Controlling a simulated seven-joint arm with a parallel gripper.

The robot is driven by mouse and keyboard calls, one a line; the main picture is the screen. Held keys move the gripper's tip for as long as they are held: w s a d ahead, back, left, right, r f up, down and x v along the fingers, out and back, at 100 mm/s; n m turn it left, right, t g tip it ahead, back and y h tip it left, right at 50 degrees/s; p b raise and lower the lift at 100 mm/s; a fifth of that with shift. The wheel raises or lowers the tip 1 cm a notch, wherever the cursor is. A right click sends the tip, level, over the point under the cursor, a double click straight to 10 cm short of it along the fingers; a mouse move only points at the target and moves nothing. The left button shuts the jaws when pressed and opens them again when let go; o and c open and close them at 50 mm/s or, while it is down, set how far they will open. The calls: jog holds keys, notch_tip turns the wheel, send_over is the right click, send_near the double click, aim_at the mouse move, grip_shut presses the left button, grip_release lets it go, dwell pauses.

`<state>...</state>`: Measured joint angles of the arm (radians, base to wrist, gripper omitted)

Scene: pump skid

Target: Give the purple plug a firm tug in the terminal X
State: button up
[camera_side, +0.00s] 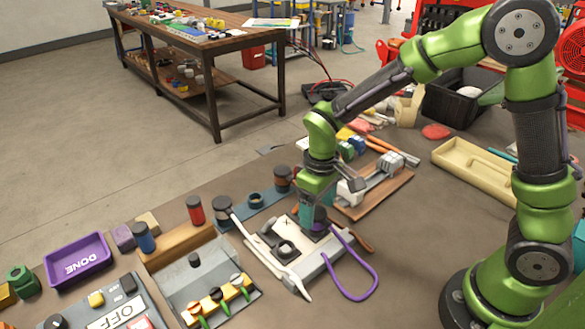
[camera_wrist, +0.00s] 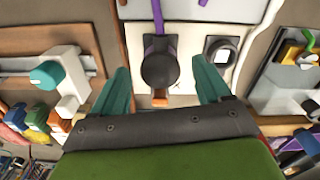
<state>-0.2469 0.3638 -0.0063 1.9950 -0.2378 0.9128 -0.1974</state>
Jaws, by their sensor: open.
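The purple plug (camera_wrist: 160,72) shows in the wrist view as a dark round body with a purple cable (camera_wrist: 159,16) leaving its far side. It sits on a pale terminal board (camera_wrist: 185,85) beside a small X mark. In the side view the purple cable (camera_side: 372,272) loops to the right, and the plug (camera_side: 319,227) is mostly hidden by my gripper. My gripper (camera_wrist: 162,76) is open, its teal fingers on either side of the plug with gaps visible. In the side view my gripper (camera_side: 314,215) points down over the board (camera_side: 305,250).
A second dark square socket (camera_wrist: 219,52) is beside the plug. A white lever-like strip (camera_side: 265,250) lies along the board's left side. A switch panel (camera_side: 215,285) stands left, a wooden-based fixture (camera_side: 372,195) right. A purple DONE tray (camera_side: 78,260) is far left.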

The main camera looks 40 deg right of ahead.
notch_tip(320, 180, up, 13)
jog(key=s+d+r+m+t+y, duration=0.1)
jog(key=s+d+r+m+t, duration=0.1)
jog(key=s, duration=0.4)
jog(key=s+d+r+m+t+y, duration=0.1)
jog(key=s+d+r+m+t, duration=0.1)
jog(key=s, duration=0.5)
jog(key=shift+d+r+m+t, duration=0.4)
jog(key=shift+d+m+t, duration=0.6)
jog(key=shift+t, duration=0.6)
jog(key=shift+a, duration=0.15)
